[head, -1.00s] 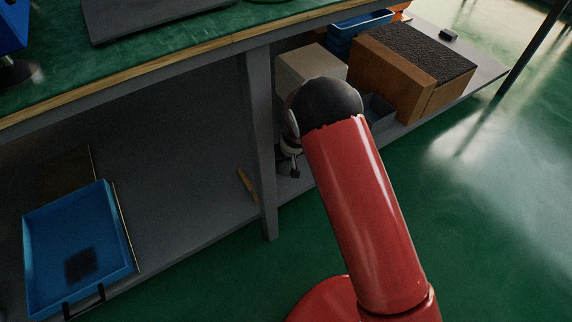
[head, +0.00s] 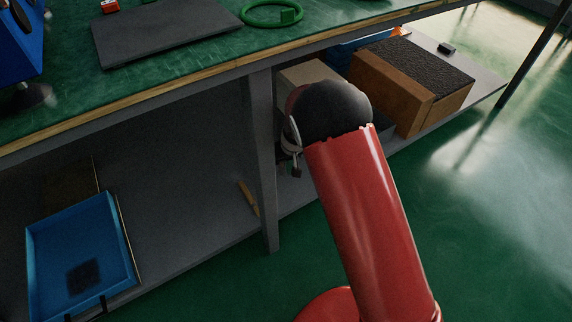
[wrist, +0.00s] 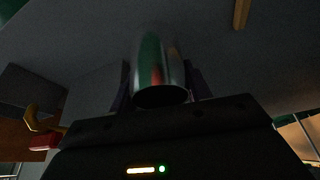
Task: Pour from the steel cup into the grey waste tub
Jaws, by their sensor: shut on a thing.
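In the wrist view my gripper (wrist: 160,88) is shut on the steel cup (wrist: 160,62), a shiny metal cylinder between the two dark fingers. It reflects green and red; its contents are not visible. In the head view my gripper (head: 296,168) is mostly hidden behind my wrist, beside the bench leg at lower-shelf level, and I cannot make out the cup there. A small dark grey box (head: 384,124) on the lower shelf, partly hidden by my arm, may be the grey waste tub; I cannot tell for certain.
A beige box (head: 305,75) and a brown box (head: 395,90) stand close to my wrist on the shelf. The bench leg (head: 262,150) is just left of my gripper. A blue tray (head: 80,250) lies at lower left. The shelf's middle is mostly clear.

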